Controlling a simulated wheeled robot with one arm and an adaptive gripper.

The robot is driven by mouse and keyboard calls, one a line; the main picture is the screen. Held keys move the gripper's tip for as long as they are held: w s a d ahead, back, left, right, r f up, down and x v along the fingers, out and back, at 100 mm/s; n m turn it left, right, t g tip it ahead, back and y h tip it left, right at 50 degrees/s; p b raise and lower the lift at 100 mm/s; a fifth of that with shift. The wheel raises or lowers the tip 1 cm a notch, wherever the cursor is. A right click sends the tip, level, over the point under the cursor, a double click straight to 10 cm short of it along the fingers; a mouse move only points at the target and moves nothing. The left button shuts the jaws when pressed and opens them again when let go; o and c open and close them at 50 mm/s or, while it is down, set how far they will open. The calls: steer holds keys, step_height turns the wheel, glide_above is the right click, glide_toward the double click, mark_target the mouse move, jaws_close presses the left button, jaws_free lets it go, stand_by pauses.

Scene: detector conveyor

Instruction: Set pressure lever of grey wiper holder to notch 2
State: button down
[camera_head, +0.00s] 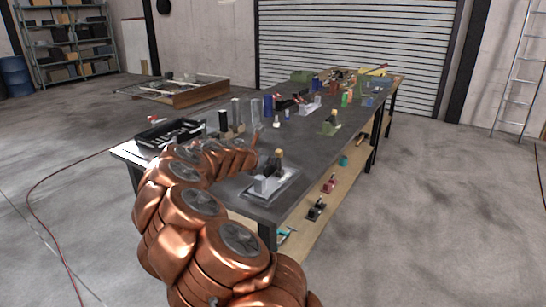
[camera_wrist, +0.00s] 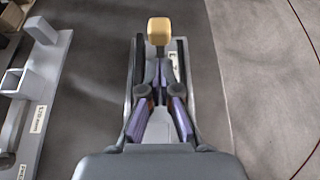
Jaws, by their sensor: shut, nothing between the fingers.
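In the wrist view a lever with a tan block-shaped knob (camera_wrist: 159,31) stands at the far end of a narrow grey holder (camera_wrist: 187,62), which has a small pale label beside the lever. My gripper (camera_wrist: 160,72) is shut and empty over this holder, its fingertips pointing at the lever just short of the knob. Whether they touch the lever's stem I cannot tell. The notches are hidden or too small to read. My gripper is not clear there.
Another grey fixture (camera_wrist: 50,105) with labelled blocks lies to the left in the wrist view. A black tray (camera_head: 170,133) and several upright cylinders stand on the dark table (camera_head: 235,190). Small items lie on the shelf (camera_head: 310,225) below.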

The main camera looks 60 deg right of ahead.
steer(key=shift+d+r, duration=0.1)
steer(key=shift+d, duration=1.15)
